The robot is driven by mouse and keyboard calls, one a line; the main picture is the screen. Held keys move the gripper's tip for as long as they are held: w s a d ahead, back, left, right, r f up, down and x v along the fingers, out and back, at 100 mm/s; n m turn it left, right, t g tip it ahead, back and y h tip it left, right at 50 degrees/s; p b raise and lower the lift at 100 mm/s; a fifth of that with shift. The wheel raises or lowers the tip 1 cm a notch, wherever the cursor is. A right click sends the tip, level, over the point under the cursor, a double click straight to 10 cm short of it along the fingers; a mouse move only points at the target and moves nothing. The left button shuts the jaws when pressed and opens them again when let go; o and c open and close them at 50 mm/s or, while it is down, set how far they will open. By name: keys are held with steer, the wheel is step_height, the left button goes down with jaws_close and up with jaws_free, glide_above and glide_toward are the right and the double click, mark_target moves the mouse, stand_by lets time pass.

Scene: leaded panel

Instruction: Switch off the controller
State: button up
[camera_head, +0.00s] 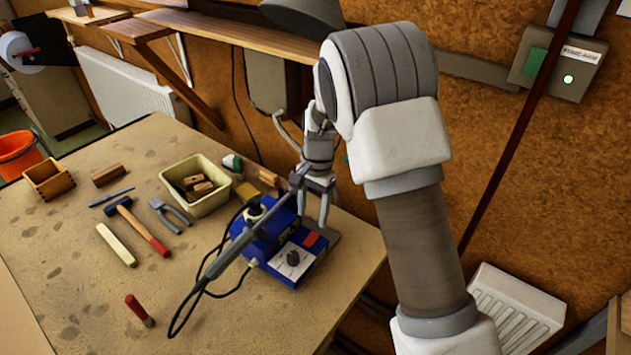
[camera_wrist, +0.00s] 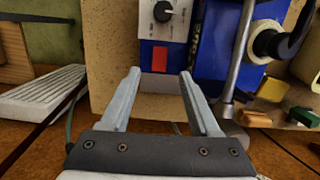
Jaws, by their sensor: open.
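The controller is a blue box (camera_head: 262,232) with a pale front panel near the right edge of the bench. Its panel has a dark round knob (camera_head: 292,258) and a red rocker switch (camera_head: 311,239). In the wrist view the red switch (camera_wrist: 160,59) lies just beyond and between my fingertips, with the knob (camera_wrist: 163,11) above it. My gripper (camera_wrist: 160,74) is open and empty, pointing at the switch end of the panel. I cannot tell whether it touches the box. In the head view my gripper (camera_head: 318,205) is just behind the controller. The switch's rocker position is too small to tell.
A grey rod-like tool (camera_head: 235,245) with a black cable slants past the controller. The front of the bench (camera_head: 220,325) is mostly clear.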

step_height(320, 180, up, 10)
steer(key=w, duration=0.1)
steer(key=shift+d+r, duration=0.2)
steer(key=shift+d, duration=0.2)
